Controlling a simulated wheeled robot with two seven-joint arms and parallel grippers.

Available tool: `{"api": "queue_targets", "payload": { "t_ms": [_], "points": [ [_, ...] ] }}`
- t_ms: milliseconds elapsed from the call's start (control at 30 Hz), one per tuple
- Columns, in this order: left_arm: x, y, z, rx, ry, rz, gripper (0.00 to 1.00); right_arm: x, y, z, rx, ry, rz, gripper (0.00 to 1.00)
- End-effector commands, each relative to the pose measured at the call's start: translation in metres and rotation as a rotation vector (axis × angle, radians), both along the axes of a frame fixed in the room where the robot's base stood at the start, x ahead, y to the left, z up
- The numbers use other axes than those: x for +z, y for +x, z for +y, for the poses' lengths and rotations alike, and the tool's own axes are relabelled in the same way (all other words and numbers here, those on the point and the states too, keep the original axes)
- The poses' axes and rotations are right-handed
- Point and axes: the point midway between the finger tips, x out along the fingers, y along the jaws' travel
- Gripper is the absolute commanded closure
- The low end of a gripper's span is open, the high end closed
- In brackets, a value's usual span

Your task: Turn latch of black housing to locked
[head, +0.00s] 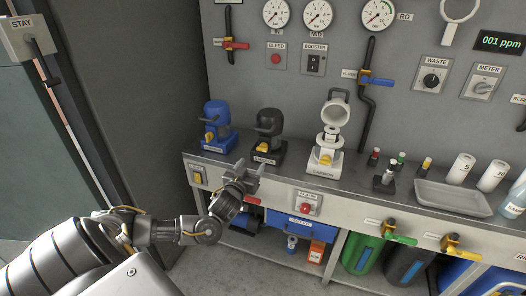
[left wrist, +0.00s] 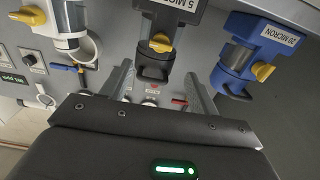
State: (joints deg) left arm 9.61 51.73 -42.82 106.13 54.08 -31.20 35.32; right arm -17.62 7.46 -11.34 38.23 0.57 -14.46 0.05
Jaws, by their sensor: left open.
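The black housing (head: 270,124) stands on the bench between a blue and a white one. Its yellow latch (head: 262,148) is at the front of its base. In the left wrist view, which looks upside down, the black housing (left wrist: 178,18) carries a "5 MICRON" label, and the latch (left wrist: 160,42) shows between and beyond my fingers. My left gripper (head: 246,171) is open and empty, in front of the bench edge and below the black housing, apart from the latch. My right gripper is not in view.
The blue housing (head: 216,126) is close on the left, and the white carbon housing (head: 332,125) stands on the right with its lid up. A red button box (head: 306,203) is on the bench front. A grey tray (head: 463,199) and small bottles are further right.

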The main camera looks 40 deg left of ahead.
Motion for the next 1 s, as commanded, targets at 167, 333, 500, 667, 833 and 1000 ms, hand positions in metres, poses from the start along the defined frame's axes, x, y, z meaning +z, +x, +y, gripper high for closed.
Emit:
{"api": "queue_targets", "payload": {
  "t_ms": [167, 333, 500, 667, 833, 1000],
  "points": [
    [0.002, 0.029, 0.011, 0.003, 0.005, -0.001, 0.39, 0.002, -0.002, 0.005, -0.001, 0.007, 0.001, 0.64],
    [0.002, 0.060, 0.021, 0.001, 0.004, -0.002, 0.39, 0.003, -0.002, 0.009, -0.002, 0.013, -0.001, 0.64],
    [0.001, 0.084, 0.027, -0.001, 0.002, 0.001, 0.39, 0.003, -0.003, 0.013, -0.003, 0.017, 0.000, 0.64],
    [0.000, 0.094, 0.030, -0.004, 0.002, 0.002, 0.39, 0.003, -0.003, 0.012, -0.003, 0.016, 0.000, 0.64],
    [0.000, 0.096, 0.031, -0.004, 0.000, 0.002, 0.39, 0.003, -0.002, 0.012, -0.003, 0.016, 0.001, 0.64],
    [0.000, 0.096, 0.031, -0.004, 0.000, 0.002, 0.43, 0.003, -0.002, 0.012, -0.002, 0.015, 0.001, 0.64]
  ]
}}
